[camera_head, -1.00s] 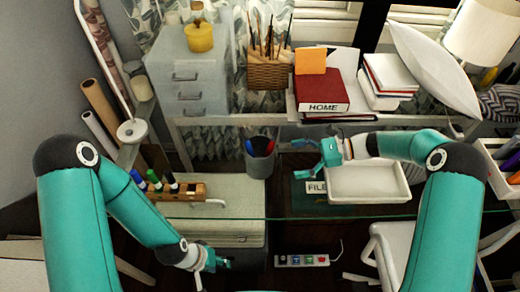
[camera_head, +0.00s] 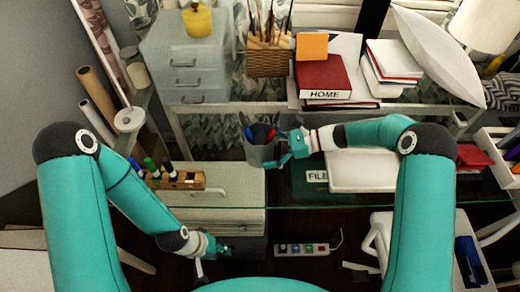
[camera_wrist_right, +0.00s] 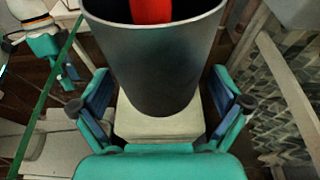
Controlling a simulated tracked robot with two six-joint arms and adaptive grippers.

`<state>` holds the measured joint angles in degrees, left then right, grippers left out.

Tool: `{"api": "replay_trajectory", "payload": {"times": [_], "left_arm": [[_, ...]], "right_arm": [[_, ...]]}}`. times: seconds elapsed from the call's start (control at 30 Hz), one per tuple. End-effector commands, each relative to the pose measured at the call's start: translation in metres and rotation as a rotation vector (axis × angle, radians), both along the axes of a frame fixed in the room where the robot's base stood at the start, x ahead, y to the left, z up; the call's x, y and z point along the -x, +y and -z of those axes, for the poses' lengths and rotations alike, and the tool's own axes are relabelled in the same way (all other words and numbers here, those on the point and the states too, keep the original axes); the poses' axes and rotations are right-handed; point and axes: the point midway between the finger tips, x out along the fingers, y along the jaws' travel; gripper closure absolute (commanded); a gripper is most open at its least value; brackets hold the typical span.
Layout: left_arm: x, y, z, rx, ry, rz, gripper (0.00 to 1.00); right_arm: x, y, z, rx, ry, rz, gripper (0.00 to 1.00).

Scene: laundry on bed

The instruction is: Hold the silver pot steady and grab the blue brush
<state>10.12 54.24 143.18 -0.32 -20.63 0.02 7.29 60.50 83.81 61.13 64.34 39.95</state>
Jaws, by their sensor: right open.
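The silver pot (camera_head: 259,154) stands upright on the desk, left of the white tray, in the head view. A blue item (camera_head: 249,135), perhaps the brush, shows at its rim with red and dark items. My right gripper (camera_head: 287,148) is at the pot's right side. In the right wrist view, the pot (camera_wrist_right: 155,65) lies between the spread fingers of my right gripper (camera_wrist_right: 160,105), with gaps on both sides. A red item (camera_wrist_right: 151,10) shows inside it; no blue item shows there. My left gripper (camera_head: 222,250) is low and apart from the pot; its fingers are too small to judge.
A wooden holder with markers (camera_head: 176,178) stands left of the pot. A white tray (camera_head: 362,171) lies to the right, under my right forearm. A glass edge (camera_head: 330,206) crosses in front.

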Motion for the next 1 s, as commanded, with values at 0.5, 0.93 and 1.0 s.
{"api": "replay_trajectory", "payload": {"times": [0.5,0.93,1.0], "left_arm": [[-0.0001,0.0,0.003,0.0,0.0,0.0,0.6],[-0.0001,0.0,0.003,0.0,0.0,0.0,0.6],[-0.0002,0.0,0.0028,0.0,0.0,0.001,0.55]], "right_arm": [[0.0001,0.008,0.002,-0.001,0.0,0.0,0.1],[0.0,0.0077,0.002,0.0,0.0,0.0,0.33],[0.0,0.0077,0.002,0.0,0.0,0.0,0.33]]}}
